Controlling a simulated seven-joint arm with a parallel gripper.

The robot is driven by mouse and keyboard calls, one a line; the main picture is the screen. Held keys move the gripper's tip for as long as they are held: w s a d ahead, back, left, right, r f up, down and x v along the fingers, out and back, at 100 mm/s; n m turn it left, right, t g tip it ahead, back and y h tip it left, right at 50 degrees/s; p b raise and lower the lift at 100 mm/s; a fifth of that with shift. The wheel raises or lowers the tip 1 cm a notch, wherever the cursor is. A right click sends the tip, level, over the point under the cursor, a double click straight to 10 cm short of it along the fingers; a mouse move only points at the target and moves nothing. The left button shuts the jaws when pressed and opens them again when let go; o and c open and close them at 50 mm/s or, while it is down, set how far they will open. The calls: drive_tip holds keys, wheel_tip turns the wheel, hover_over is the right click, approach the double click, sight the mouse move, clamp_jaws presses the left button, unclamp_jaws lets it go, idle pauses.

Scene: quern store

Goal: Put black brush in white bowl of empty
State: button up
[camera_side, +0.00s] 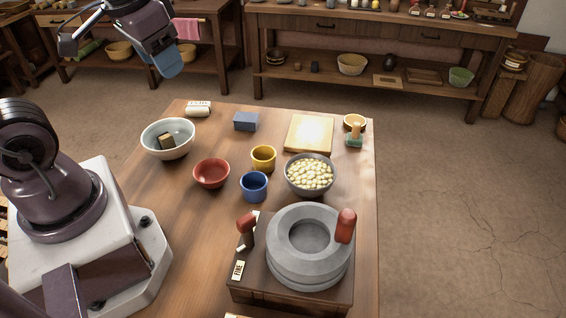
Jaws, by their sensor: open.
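The white bowl (181,126) stands at the far left of the table. A small dark block-shaped thing with a tan part (166,142) rests inside it; it may be the black brush, but I cannot tell for sure. My gripper (118,57) is high at the upper left, above and beyond the bowl in the picture. Its fingers are apart with nothing visible between them.
A red bowl (211,173), blue cup (254,187), yellow cup (263,158) and grey bowl of pale pieces (310,174) stand mid-table. A stone quern (308,270) fills the front.

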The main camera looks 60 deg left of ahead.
drive_tip(key=s+d+r+m+t+h, duration=0.1)
drive_tip(key=d+r+m+t, duration=0.1)
drive_tip(key=d+r, duration=0.2)
drive_tip(key=shift+s+d+t, duration=0.3)
drive_tip(key=shift+s+d, duration=0.1)
drive_tip(key=shift+d, duration=0.85)
